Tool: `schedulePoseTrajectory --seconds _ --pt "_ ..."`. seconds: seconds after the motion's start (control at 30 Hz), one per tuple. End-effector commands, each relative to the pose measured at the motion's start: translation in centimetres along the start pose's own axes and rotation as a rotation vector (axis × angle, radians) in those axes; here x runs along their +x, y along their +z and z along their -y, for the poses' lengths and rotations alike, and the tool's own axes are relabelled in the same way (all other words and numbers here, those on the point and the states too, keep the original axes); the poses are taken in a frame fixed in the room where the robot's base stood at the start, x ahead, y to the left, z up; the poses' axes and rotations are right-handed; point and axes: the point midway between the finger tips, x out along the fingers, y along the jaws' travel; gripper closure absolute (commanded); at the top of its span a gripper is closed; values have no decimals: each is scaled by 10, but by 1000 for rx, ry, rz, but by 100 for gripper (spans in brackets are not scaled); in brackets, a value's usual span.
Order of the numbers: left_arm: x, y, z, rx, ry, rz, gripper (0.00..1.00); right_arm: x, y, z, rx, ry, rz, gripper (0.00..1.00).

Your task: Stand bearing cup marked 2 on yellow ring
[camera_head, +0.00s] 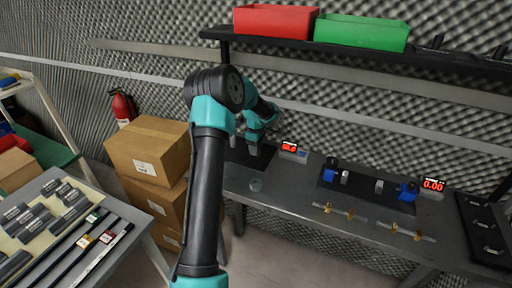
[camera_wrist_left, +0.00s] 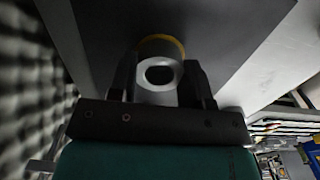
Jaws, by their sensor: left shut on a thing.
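The bearing cup (camera_wrist_left: 158,97) is a silver cylinder with a dark round bore, between the fingers of my left gripper (camera_wrist_left: 160,75) in the left wrist view. The gripper is shut on it. Its number mark cannot be read. The yellow ring (camera_wrist_left: 162,41) shows as an arc on the dark mat just beyond the cup; the cup hides the rest. I cannot tell whether the cup touches the mat. In the head view my left gripper (camera_head: 253,142) is low over the bench's left part, and the ring is hidden. My right gripper is not in view.
The dark mat (camera_head: 236,157) lies on the grey bench (camera_head: 285,198), beside a red-lit display (camera_head: 289,146). A small round grey object (camera_head: 256,185) lies in front. A second mat (camera_head: 360,190) with blue fixtures is right. Cardboard boxes (camera_head: 148,147) stand left; a shelf with bins (camera_head: 275,22) hangs above.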

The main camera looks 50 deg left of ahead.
Motion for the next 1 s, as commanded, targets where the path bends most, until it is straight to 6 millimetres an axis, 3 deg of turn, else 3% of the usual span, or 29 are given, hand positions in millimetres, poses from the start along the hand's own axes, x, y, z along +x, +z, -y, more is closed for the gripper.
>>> schedulePoseTrajectory --seconds 0.27,0.3,0.53,0.83,1.0 --pt "2 0 0 0 0 0 82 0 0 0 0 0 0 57" --pt "3 0 0 0 0 0 53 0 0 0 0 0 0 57" --pt "2 0 0 0 0 0 31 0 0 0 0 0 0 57" --pt "1 0 0 0 0 0 30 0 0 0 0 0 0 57" --pt "-10 0 0 1 1 0 30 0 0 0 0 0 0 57"
